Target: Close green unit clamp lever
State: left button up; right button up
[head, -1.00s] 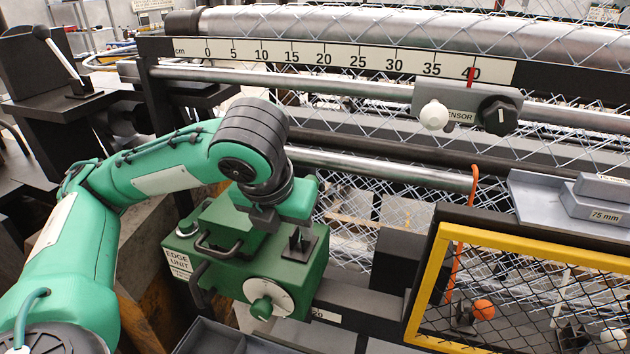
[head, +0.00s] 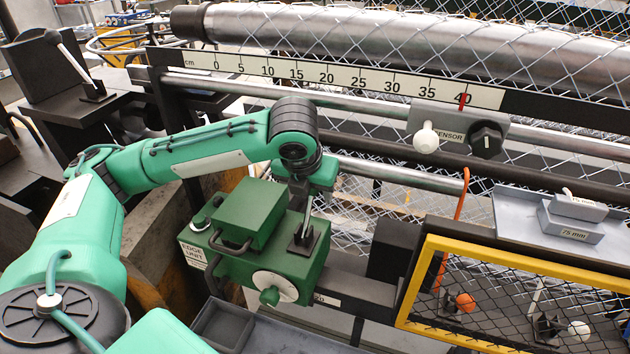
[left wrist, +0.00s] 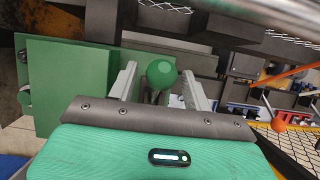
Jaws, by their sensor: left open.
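The green edge unit (head: 262,262) stands in the lower middle of the head view, with a white dial and green knob (head: 272,290) on its front. Its clamp lever (head: 306,226) is a metal rod rising from a black bracket on the unit's right side. The lever's round green ball (left wrist: 162,74) shows in the left wrist view between the two grey fingers. My left gripper (head: 303,190) is open around the lever's upper end, with a gap visible on each side of the ball. In the head view the hand hides the ball. My right gripper is not in view.
A yellow-framed mesh guard (head: 410,290) stands to the right. A sensor block (head: 458,132) sits on the rail behind, below a centimetre scale. A grey tray with blocks (head: 575,215) is at far right. A dark tray (head: 225,325) lies in front of the unit.

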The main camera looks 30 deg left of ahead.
pick_arm(q)
jog(key=shift+w+a+r, duration=0.1)
jog(key=shift+w+a, duration=0.05)
jog(key=shift+w, duration=0.5)
jog(key=shift+w+f+p, duration=0.1)
jog(key=shift+f+p, duration=0.1)
jog(key=shift+p, duration=0.1)
jog(key=shift+w+a+f, duration=0.1)
jog(key=shift+f, duration=0.3)
jog(key=shift+c, duration=0.2)
grip_shut()
jog(key=shift+w, duration=0.1)
